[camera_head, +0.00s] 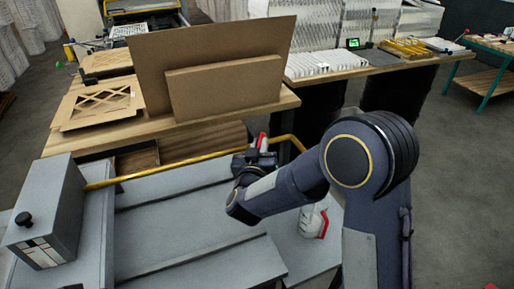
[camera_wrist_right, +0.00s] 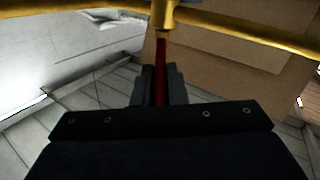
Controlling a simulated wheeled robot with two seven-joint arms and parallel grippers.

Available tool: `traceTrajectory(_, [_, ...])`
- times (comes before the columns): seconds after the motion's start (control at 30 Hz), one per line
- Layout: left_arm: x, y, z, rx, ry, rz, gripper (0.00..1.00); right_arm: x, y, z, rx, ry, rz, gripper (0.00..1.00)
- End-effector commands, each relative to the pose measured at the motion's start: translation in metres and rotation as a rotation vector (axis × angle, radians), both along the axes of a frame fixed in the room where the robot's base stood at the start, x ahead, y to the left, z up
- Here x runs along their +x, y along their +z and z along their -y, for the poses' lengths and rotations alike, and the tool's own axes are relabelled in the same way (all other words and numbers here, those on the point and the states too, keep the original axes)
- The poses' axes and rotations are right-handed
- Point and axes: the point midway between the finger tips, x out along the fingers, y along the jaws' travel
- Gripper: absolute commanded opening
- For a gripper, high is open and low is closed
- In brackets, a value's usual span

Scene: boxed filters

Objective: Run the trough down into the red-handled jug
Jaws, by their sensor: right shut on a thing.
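A yellow pipe (camera_head: 190,162) runs from the grey box on the left across the grey trough (camera_head: 170,225) and bends down at its right end. A red lever (camera_head: 262,141) stands at the pipe near that end. My right gripper (camera_head: 256,156) is at the lever. In the right wrist view the red lever (camera_wrist_right: 161,62) lies between the closed fingers (camera_wrist_right: 160,88) and meets the yellow pipe (camera_wrist_right: 230,31) above. The white jug with a red handle (camera_head: 322,226) stands right of the trough, partly hidden by my right arm. Its mouth and contents cannot be made out. My left gripper is out of view.
A grey box (camera_head: 50,215) with a black knob stands at the left end. Behind the trough is a wooden bench (camera_head: 190,131) with large cardboard panels (camera_head: 215,50). Another bench at the back holds white filters (camera_head: 308,64). Open floor lies at the right.

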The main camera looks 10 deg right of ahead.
Motion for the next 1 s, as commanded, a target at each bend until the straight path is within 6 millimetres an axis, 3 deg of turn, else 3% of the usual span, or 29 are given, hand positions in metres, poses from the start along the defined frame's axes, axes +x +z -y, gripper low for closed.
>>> traceTrajectory(0.7, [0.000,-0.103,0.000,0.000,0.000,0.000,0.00,-0.004,-0.006,0.040,0.000,0.470,0.004,0.00])
traceTrajectory(1.0, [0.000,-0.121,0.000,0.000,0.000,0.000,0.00,-0.003,-0.002,0.044,0.000,0.541,0.001,0.00])
